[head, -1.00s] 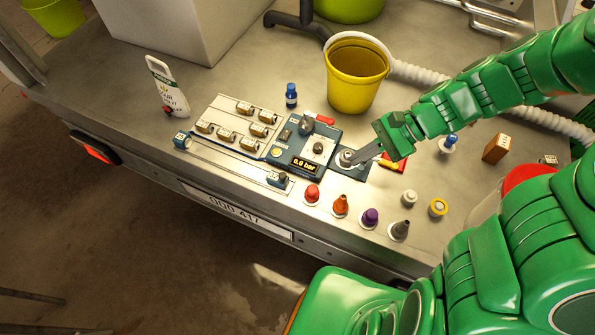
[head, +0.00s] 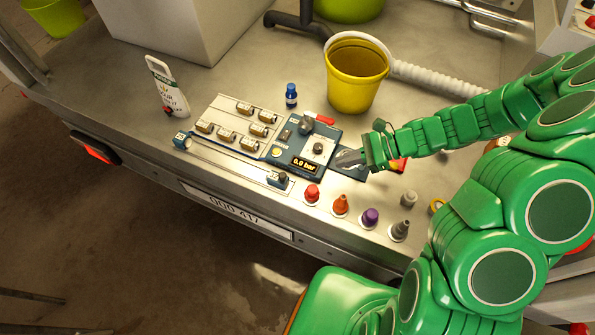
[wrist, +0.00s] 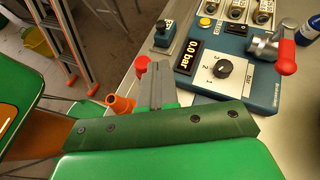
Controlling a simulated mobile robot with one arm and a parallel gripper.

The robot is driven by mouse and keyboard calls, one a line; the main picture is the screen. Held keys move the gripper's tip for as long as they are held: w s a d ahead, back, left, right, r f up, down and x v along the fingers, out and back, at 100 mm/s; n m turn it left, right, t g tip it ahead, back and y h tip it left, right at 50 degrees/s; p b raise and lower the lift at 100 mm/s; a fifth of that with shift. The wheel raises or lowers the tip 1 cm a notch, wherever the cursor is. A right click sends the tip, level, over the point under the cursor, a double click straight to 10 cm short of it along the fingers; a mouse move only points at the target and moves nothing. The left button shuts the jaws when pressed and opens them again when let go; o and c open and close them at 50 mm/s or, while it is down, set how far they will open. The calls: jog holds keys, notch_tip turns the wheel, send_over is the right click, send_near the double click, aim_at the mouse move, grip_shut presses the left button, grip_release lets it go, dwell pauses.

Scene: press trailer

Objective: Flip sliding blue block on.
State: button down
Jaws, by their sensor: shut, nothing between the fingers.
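A small blue block with a dark top (head: 277,179) sits at the right end of a slim rail along the trailer's front edge. It also shows in the wrist view (wrist: 164,35), beyond my fingertips and apart from them. A blue cube with a pale printed face (head: 182,140) sits at the rail's left end; I cannot tell which of the two is the sliding block. My gripper (head: 346,159) is shut and empty, over the right part of the blue panel, to the right of the block. Its grey fingers (wrist: 158,84) also show in the wrist view.
The blue panel (head: 293,169) carries a "0.0 bar" display, a black dial and a red-handled valve. Red (head: 312,193), orange (head: 340,204) and purple (head: 369,217) knobs line the front edge. A yellow bucket (head: 355,90) and a blue bottle (head: 291,95) stand behind.

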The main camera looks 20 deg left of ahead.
jog(key=shift+w+f, duration=0.1)
jog(key=shift+f, duration=0.35)
jog(key=shift+a, duration=0.1)
send_near(286, 176)
jog(key=x, duration=0.2)
jog(key=f+x, duration=0.1)
jog(key=x, duration=0.1)
jog(key=shift+a+f, duration=0.1)
jog(key=shift+s+a+f, duration=0.1)
jog(key=shift+s+a, duration=0.1)
jog(key=shift+a, duration=0.25)
jog(key=shift+s+a+f, duration=0.1)
jog(key=shift+s+a, duration=0.1)
jog(key=shift+a, duration=0.2)
jog(key=shift+a, duration=0.1)
jog(key=a, duration=2.3)
jog(key=shift+a, duration=0.15)
